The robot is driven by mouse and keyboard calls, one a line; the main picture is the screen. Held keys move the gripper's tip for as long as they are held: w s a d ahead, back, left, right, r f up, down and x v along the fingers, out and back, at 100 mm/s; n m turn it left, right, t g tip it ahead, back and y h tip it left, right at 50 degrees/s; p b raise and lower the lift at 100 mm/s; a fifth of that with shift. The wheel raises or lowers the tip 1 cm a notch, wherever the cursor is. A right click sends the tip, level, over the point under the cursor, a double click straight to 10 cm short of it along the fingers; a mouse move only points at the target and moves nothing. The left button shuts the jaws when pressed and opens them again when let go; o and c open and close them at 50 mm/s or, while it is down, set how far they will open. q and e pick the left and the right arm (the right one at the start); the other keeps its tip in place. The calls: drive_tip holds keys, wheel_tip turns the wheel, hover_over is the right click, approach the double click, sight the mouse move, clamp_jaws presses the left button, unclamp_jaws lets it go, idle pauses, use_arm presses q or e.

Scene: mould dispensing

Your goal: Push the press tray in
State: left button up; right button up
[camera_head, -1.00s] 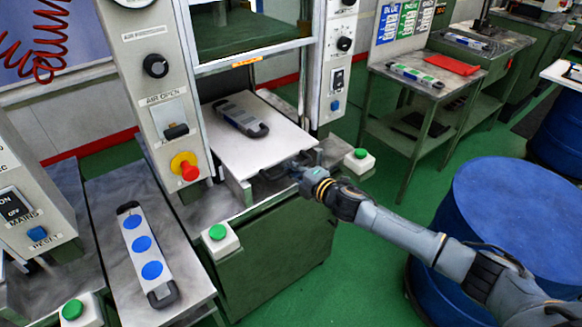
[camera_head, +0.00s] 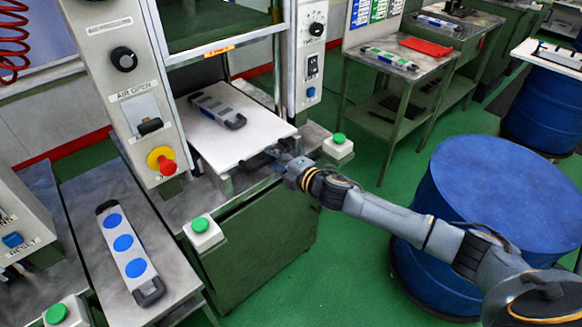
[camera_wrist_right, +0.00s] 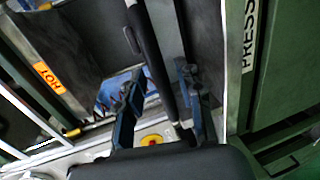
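The press tray (camera_head: 240,150) is a flat white plate that sticks out of the front of the press. A grey mould (camera_head: 217,109) with dark end handles lies on it. My right gripper (camera_head: 277,157) is at the dark handle on the tray's front edge. In the right wrist view, the dark handle bar (camera_wrist_right: 150,50) runs between the two fingers of my right gripper (camera_wrist_right: 160,82), which stand apart with gaps beside the bar. In the head view the fingertips are small and partly hidden. My left gripper is not in view.
Green-button boxes (camera_head: 203,232) and (camera_head: 338,146) flank the tray's front. A mould with blue discs (camera_head: 123,243) lies on the left side table. A blue drum (camera_head: 495,195) stands under and behind my right arm. A side table (camera_head: 400,75) stands at the back right.

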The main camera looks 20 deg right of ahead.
drive_tip(key=v, duration=1)
drive_tip(key=shift+s+r, duration=0.1)
